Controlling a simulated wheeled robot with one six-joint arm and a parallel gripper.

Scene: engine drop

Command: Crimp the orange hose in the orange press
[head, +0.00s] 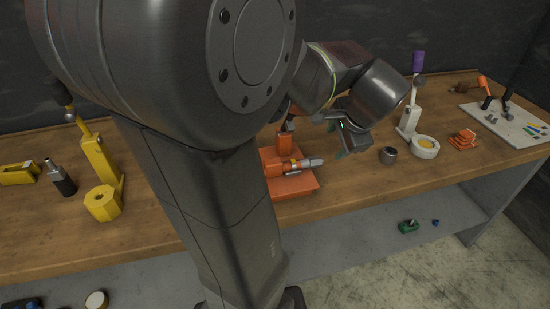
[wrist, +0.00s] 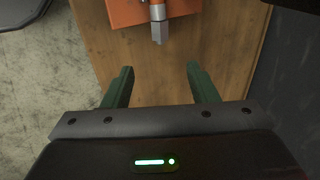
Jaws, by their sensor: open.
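The orange press (head: 297,187) stands on the wooden bench in the head view, partly hidden behind my arm. An orange piece that looks like the hose (head: 274,170) lies across it, with a grey metal end (head: 314,162) pointing right. In the wrist view, the press's orange base (wrist: 120,12) is at the top edge, and the metal end (wrist: 159,31) sticks out past it toward my gripper. My gripper (wrist: 160,72) is open and empty, with its green fingers either side of the metal end's line but short of it. The press handle is hidden.
A yellow press (head: 97,155) and a yellow hex block (head: 103,204) stand left. On the right are a metal cup (head: 388,155), a white ring (head: 425,148), a white press with a purple knob (head: 410,118), orange blocks (head: 462,139) and a tool board (head: 528,132).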

